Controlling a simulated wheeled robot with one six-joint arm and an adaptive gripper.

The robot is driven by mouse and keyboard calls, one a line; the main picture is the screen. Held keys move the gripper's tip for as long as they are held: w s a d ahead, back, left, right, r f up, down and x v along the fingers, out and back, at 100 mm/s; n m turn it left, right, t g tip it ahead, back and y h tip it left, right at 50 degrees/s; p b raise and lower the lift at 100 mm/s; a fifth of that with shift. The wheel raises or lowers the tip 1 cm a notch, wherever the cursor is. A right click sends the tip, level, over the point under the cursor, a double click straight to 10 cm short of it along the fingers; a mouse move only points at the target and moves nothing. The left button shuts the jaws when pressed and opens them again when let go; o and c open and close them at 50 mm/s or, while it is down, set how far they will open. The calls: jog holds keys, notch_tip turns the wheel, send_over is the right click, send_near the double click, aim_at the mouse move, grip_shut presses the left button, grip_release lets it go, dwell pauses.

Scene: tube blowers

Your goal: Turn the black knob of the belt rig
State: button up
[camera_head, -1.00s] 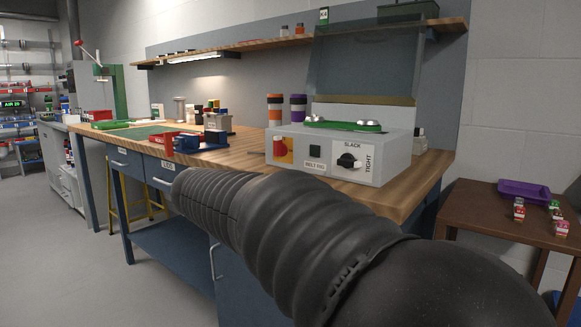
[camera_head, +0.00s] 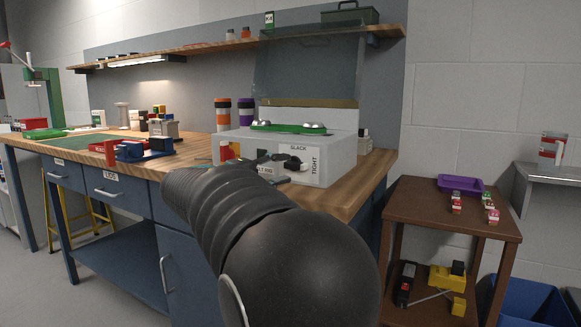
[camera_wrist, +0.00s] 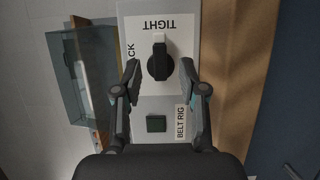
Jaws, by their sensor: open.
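In the head view my gripper's dark fingers (camera_head: 276,169) reach the panel, and my arm hides the panel's lower left.
A clear raised cover (camera_head: 308,70) stands over the rig. A brown side table (camera_head: 420,208) with a purple tray is on the right.

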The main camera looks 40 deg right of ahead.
aim_at(292, 167)
jog(key=shift+d, duration=1.75)
grip_shut()
